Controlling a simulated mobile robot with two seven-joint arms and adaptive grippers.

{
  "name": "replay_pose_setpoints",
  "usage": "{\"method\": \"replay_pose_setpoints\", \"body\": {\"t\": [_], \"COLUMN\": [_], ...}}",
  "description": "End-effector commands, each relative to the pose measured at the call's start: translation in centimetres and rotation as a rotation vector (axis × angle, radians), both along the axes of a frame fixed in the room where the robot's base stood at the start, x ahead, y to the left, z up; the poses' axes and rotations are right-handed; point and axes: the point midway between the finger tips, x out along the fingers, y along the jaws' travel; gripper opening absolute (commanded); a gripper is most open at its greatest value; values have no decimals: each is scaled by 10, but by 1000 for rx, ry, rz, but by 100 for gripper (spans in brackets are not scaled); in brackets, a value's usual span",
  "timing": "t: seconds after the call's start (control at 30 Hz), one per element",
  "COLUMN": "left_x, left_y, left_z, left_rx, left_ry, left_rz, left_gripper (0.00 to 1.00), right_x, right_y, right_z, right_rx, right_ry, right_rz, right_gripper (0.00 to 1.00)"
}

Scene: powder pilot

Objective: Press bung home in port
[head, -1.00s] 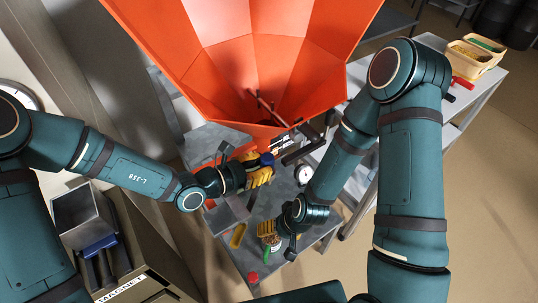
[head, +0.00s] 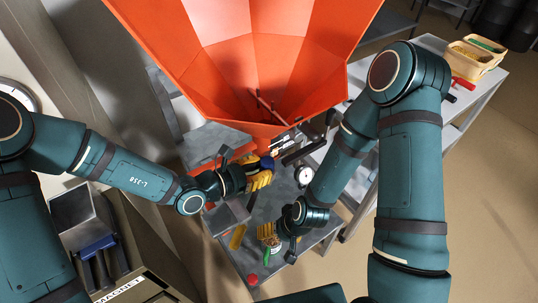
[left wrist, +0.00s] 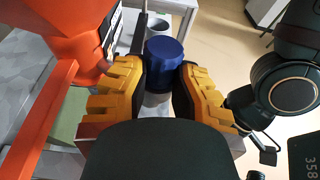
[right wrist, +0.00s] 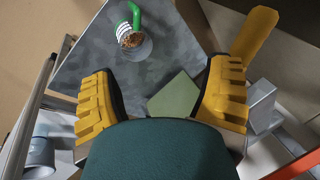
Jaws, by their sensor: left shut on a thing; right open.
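My left gripper (head: 260,172) is shut on a piece with a ribbed blue top (left wrist: 165,58) and a paler body below it. I take this to be the bung, but cannot be sure. The blue top also shows in the head view (head: 267,162), just below the orange hopper (head: 255,60). The piece looks upright between the yellow fingers in the left wrist view. I cannot make out the port or whether the piece touches it. My right gripper (right wrist: 162,80) is open and empty above the grey table (right wrist: 85,65).
A red knob (head: 252,279) and a white dial (head: 303,175) are on the table. A yellow bin (head: 470,60) stands on the side bench.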

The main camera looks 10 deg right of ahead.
Motion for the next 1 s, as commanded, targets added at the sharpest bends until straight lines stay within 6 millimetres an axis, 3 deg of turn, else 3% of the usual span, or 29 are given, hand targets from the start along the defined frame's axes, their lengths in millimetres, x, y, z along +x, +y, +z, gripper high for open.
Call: {"method": "replay_pose_setpoints", "body": {"t": [0.2, 0.23, 0.3, 0.63, 1.0], "left_x": [0, 0, 0, -1, -9], "left_y": [0, 0, 0, 1, 24], "left_z": [-5, -5, -4, -3, 5], "left_rx": [2, 1, 1, 1, 1], "left_ry": [2, 2, 2, 1, 1], "left_rz": [-1, -1, -1, 0, 1], "left_gripper": [0, 32, 49, 49, 49], "right_x": [0, 0, 0, 0, 0], "right_y": [0, 0, 0, 0, 0], "right_z": [-3, -3, -3, -2, 10], "right_rx": [0, 0, 0, 0, 0], "right_ry": [0, 0, 0, 0, 0], "right_rz": [0, 0, 0, 0, 0], "right_gripper": [78, 78, 78, 78, 78]}}
